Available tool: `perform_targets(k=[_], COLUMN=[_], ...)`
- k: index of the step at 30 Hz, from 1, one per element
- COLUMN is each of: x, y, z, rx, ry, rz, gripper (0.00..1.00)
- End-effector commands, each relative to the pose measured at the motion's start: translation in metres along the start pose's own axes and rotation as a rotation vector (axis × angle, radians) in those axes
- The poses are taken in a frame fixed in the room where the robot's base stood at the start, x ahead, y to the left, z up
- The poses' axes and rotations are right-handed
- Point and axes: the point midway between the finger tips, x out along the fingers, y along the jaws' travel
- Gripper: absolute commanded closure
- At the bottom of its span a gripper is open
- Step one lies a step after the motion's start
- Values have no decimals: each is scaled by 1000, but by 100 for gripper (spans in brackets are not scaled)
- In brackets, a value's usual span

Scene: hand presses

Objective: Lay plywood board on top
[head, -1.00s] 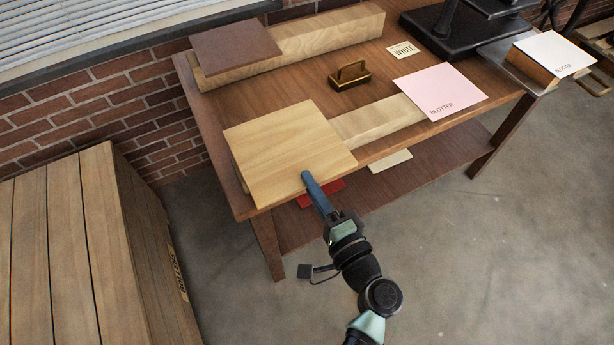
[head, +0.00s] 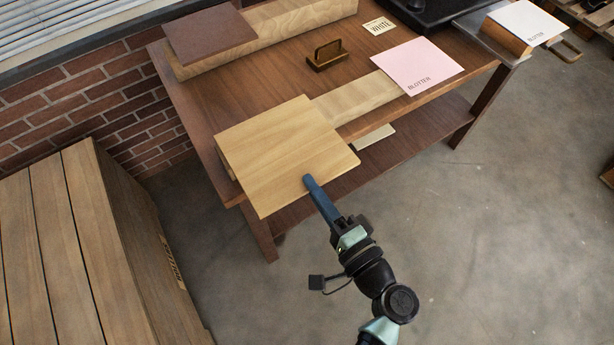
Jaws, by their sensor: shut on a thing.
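The plywood board (head: 280,150) is a pale, square wooden sheet at the front left of the table. It covers the left end of a long wooden beam and reaches out past the table's front edge. My gripper (head: 308,182) is shut on the board's front edge, near its right corner. Whether the board rests on the beam or hangs just above it, I cannot tell. A white blotter (head: 528,22) lies on a wooden block at the table's right end. A pink blotter (head: 418,65) lies on the right end of the front beam (head: 355,105).
A brown board (head: 210,35) lies on the rear beam (head: 285,30). A brass-coloured handled block (head: 328,55) and a white label stand mid-table. A black press base (head: 430,10) is at the back right. A wooden crate (head: 60,250) stands at left.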

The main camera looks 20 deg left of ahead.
Motion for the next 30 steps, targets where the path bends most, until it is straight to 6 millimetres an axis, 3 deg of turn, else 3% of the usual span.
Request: perform_targets(k=[30], x=[-121], y=[-1], z=[0], rx=[-1], ry=[1], rz=[-2], gripper=[100])
